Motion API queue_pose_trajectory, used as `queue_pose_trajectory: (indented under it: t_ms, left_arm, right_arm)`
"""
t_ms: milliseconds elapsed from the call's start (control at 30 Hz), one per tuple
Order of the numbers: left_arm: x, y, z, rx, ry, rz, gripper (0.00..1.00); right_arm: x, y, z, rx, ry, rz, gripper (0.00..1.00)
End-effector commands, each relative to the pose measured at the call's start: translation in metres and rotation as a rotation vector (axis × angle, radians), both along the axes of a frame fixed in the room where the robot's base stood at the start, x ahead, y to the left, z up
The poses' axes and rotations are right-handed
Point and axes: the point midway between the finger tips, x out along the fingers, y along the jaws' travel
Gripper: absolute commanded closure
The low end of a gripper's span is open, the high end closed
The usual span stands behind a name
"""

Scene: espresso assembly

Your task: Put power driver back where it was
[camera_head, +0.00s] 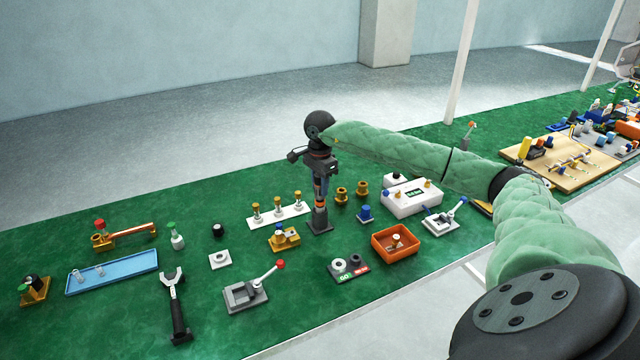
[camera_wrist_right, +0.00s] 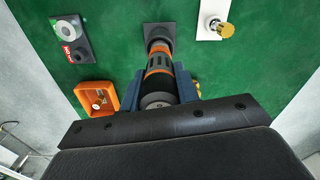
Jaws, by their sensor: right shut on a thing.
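The power driver (camera_head: 321,192) is an upright black and orange tool in the middle of the head view. Its lower end meets a dark grey stand (camera_head: 320,218) on the green mat; I cannot tell whether it is fully seated. My right gripper (camera_head: 320,172) is shut around the upper part of the driver from above. In the right wrist view the driver (camera_wrist_right: 158,75) lies between the two dark blue fingers, with the stand (camera_wrist_right: 160,31) beyond it. My left gripper is not in view.
A white strip with several gold-topped pieces (camera_head: 278,217) stands left of the stand. Gold pieces (camera_head: 361,187) and a blue piece (camera_head: 365,212) stand close at right. An orange bin (camera_head: 394,242) is in front right. A wrench-like tool (camera_head: 174,305) lies at front left.

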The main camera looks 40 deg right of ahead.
Motion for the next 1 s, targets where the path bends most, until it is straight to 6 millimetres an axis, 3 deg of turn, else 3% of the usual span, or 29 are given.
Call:
queue_pose_trajectory:
  t_ms: [167, 700, 733, 833, 1000]
  left_arm:
    - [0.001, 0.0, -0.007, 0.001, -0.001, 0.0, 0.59]
    - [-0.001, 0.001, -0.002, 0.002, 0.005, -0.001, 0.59]
    - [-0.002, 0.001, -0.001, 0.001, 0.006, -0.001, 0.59]
    - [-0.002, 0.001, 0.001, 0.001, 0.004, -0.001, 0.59]
    - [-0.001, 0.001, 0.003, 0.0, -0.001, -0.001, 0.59]
  right_arm:
    - [0.0, 0.0, -0.005, 0.0, -0.002, 0.0, 1.0]
    - [0.0, 0.0, -0.007, 0.0, -0.002, 0.0, 1.0]
    - [0.0, 0.0, -0.007, 0.0, -0.001, 0.0, 0.67]
    - [0.0, 0.0, -0.007, 0.0, -0.001, 0.0, 0.47]
    - [0.0, 0.0, -0.007, 0.0, -0.001, 0.0, 0.47]
